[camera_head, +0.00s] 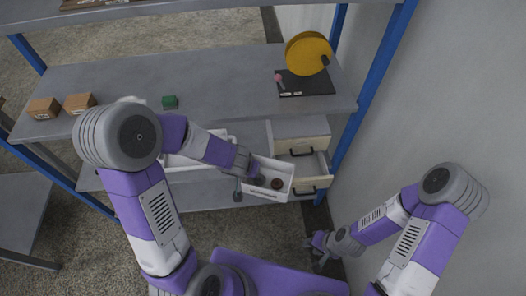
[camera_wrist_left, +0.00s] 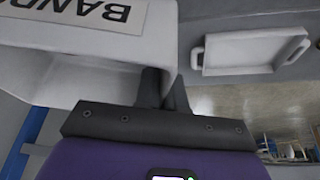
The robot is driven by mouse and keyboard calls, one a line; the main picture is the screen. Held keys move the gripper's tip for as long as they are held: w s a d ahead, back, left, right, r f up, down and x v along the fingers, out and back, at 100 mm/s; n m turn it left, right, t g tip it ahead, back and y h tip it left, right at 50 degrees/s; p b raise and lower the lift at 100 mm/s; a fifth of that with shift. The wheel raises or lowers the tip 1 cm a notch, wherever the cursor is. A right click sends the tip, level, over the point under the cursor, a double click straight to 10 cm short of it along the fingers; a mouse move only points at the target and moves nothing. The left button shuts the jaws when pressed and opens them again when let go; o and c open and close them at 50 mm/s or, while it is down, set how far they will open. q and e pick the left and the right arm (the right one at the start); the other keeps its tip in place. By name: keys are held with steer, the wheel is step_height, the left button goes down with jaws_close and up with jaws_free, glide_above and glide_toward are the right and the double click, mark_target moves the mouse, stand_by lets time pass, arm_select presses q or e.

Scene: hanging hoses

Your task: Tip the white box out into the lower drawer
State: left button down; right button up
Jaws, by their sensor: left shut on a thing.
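The white box (camera_head: 268,190) is in front of the shelf in the head view, with a few small dark items in it. My left gripper (camera_head: 247,172) is shut on its left wall. The white box (camera_wrist_left: 70,55) also shows large in the left wrist view, with a printed label. There the left gripper's fingers (camera_wrist_left: 165,92) close on its edge. The lower drawer (camera_head: 310,172) stands open, just right of the box, in a small pale cabinet (camera_head: 300,130). My right gripper (camera_head: 319,250) is low and away from the shelf; its jaws are too small to judge.
A yellow reel (camera_head: 308,54) stands by a black mat (camera_head: 305,84) on the shelf above. Two brown boxes (camera_head: 79,103) and a green block (camera_head: 170,102) sit further left. A white tray (camera_wrist_left: 252,52) lies on the shelf in the wrist view. A blue post (camera_head: 375,85) rises right of the cabinet.

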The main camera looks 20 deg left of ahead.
arm_select(q)
step_height(320, 180, down, 5)
steer(key=b, duration=0.4)
steer(key=shift+d, duration=0.15)
steer(key=shift+r, duration=0.1)
